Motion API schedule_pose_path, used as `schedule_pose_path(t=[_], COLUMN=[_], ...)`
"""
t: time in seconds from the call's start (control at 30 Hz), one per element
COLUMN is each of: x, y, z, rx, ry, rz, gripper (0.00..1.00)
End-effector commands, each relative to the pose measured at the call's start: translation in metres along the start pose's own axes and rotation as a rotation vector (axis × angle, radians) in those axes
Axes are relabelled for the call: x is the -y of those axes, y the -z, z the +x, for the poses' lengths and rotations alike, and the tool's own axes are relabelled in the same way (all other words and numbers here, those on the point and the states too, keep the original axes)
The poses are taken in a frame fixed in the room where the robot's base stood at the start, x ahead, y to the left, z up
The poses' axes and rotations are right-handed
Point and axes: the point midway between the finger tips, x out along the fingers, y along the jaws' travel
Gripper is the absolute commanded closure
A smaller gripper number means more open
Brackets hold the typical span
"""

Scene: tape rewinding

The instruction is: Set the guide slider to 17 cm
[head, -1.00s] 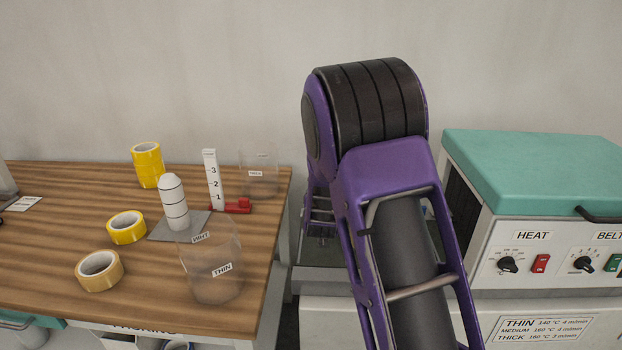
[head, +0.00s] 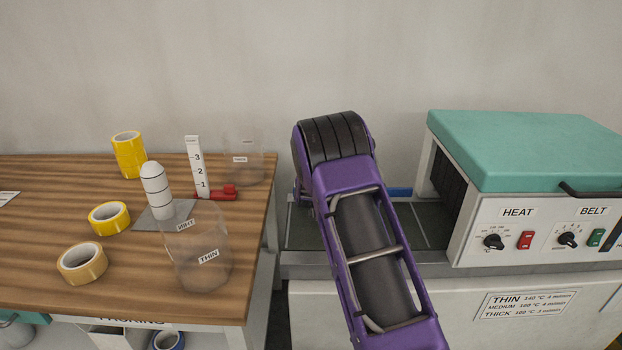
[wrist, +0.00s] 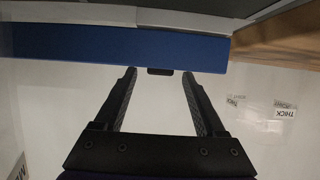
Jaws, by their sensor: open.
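In the wrist view my gripper (wrist: 159,76) is open, with its two black fingers apart. A blue bar (wrist: 100,48) crosses the view just beyond the fingertips. A small dark tab (wrist: 159,71) at the bar's edge shows between the fingertips, and I cannot tell whether they touch it. In the head view a short blue piece (head: 399,191) shows behind my arm on the grey conveyor bed; it may be the same bar. My arm hides the gripper there. No centimetre scale for a guide slider is readable.
The teal-topped heat machine (head: 520,150) stands right of my arm. The wooden table (head: 50,215) at left holds tape rolls (head: 83,263), a white striped cylinder (head: 156,190), a numbered upright with a red base (head: 197,168), and clear containers (head: 198,245).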

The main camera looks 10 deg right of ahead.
Motion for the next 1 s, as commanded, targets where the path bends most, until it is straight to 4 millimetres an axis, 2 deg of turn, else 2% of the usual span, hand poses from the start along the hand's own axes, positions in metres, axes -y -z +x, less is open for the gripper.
schedule_pose_path(t=[0.2,0.6,0.67,1.0], x=[0.0,0.0,0.0,0.001], y=[0.0,0.0,0.0,0.0], z=[0.022,0.027,0.027,0.027], rx=[0.0,0.0,0.0,0.0], ry=[0.001,0.001,0.001,0.001], rz=[-0.002,-0.001,-0.001,-0.001], gripper=[0.28,0.28,0.36,0.98])
